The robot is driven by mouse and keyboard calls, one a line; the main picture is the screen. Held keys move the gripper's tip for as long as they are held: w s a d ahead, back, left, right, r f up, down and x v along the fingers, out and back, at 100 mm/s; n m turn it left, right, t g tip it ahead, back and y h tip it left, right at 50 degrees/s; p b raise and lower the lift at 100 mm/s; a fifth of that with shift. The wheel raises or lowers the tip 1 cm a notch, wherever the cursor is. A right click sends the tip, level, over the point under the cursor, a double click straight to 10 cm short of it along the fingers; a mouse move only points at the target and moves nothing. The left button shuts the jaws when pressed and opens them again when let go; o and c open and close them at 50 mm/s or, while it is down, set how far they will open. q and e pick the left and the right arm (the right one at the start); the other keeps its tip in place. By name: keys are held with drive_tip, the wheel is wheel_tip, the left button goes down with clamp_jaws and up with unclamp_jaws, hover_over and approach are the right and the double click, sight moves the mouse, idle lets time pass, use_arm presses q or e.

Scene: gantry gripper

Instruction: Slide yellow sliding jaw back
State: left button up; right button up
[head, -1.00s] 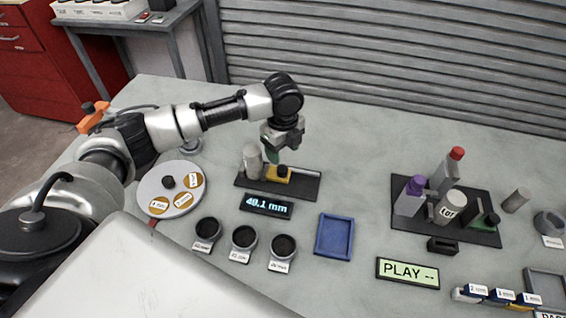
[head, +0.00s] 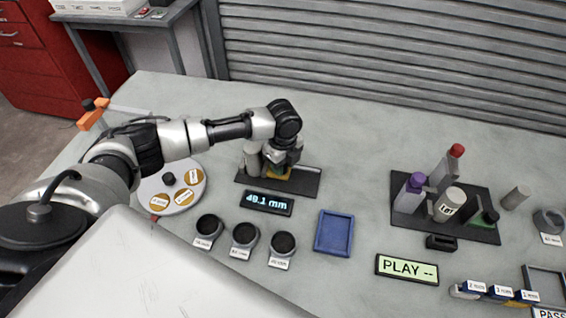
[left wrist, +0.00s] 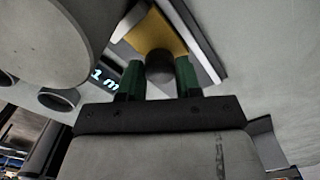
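The yellow sliding jaw (head: 278,173) sits on the dark rail plate (head: 303,185) beside a tall grey cylinder (head: 252,158). In the head view my left gripper (head: 284,160) is down over the jaw and hides most of it. In the left wrist view the yellow jaw (left wrist: 158,34) carries a dark round knob (left wrist: 160,67). The two green fingertips of my left gripper (left wrist: 160,80) stand on either side of the knob, very close to it. I cannot tell whether they press on it. My right gripper is not in view.
A display (head: 268,204) in front of the plate reads 49.1 mm. Three dark-topped cups (head: 245,235), a blue tray (head: 334,232) and a PLAY sign (head: 407,269) stand nearer. A round labelled disc (head: 160,203) is left. A second fixture (head: 470,225) with bottles stands right.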

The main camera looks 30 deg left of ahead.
use_arm(q)
clamp_jaws()
drive_tip(key=d, duration=0.2)
drive_tip(key=w+d, duration=0.1)
drive_tip(key=d, duration=0.1)
drive_tip(key=shift+p, duration=0.4)
drive_tip(key=o, duration=0.6)
unclamp_jaws()
drive_tip(key=shift+d, duration=0.1)
wheel_tip(320, 180, up, 11)
drive_tip(key=shift+b, duration=0.45)
drive_tip(key=shift+f, duration=0.1)
